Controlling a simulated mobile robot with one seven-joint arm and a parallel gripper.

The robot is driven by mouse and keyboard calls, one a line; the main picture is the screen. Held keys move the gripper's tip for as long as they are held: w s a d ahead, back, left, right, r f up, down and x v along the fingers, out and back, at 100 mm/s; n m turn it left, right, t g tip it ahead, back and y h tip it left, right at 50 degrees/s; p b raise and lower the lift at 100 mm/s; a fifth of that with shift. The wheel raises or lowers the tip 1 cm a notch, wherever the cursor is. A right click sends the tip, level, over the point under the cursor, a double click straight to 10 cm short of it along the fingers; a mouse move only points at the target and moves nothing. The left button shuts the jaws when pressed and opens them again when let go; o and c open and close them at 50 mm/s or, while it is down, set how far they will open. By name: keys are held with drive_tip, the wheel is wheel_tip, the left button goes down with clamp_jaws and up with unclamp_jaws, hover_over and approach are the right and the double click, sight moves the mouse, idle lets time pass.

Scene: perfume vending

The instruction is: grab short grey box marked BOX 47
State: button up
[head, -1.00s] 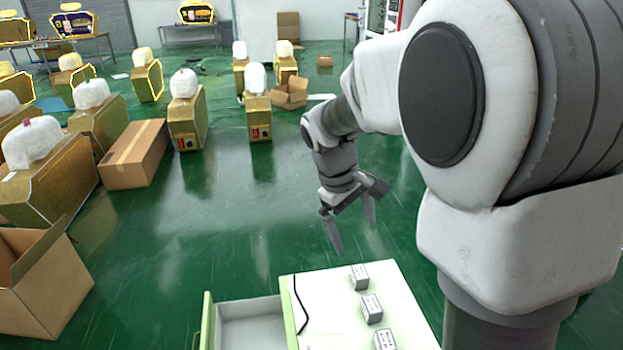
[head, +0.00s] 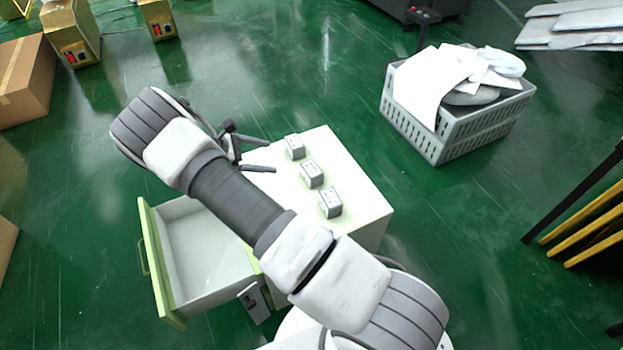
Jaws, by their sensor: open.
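Three short grey boxes stand in a slanting row on the white top of a cabinet (head: 355,190): a far box (head: 295,147), a middle box (head: 311,174) and a near box (head: 330,203). Their labels are too small to read, so I cannot tell which is BOX 47. My gripper (head: 272,156) is open and empty. In the picture its fingers point right, just left of the far and middle boxes. I cannot tell its height above the top. My arm hides the cabinet's left part.
An open, empty drawer (head: 172,235) sticks out on the cabinet's left. A grey crate (head: 455,130) with white scraps stands at the back right. Gold machines (head: 70,35) and a cardboard box (head: 25,80) are at the upper left. Green floor between them is clear.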

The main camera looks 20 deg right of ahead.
sight(308, 170)
wheel_tip(308, 170, down, 10)
drive_tip(key=r+n+t+h+b, duration=0.1)
drive_tip(key=n+t+h+b, duration=0.1)
drive_tip(key=n, duration=0.1)
drive_tip(key=x, duration=0.3)
drive_tip(key=b+x, duration=0.1)
drive_tip(key=x, duration=0.3)
drive_tip(key=b+x, duration=0.1)
drive_tip(key=x, duration=0.3)
drive_tip(key=shift+w+f, duration=0.15)
drive_tip(key=shift+f, duration=0.3)
drive_tip(key=shift+r+b+x, duration=0.1)
drive_tip(key=shift+b+x, duration=0.45)
drive_tip(key=shift+x, duration=0.85)
drive_tip(key=shift+r+b+x, duration=0.15)
drive_tip(key=shift+b+x, duration=0.35)
drive_tip(key=shift+x, duration=0.95)
drive_tip(key=shift+d, duration=0.1)
drive_tip(key=c, duration=1.1)
drive_tip(key=shift+r, duration=0.1)
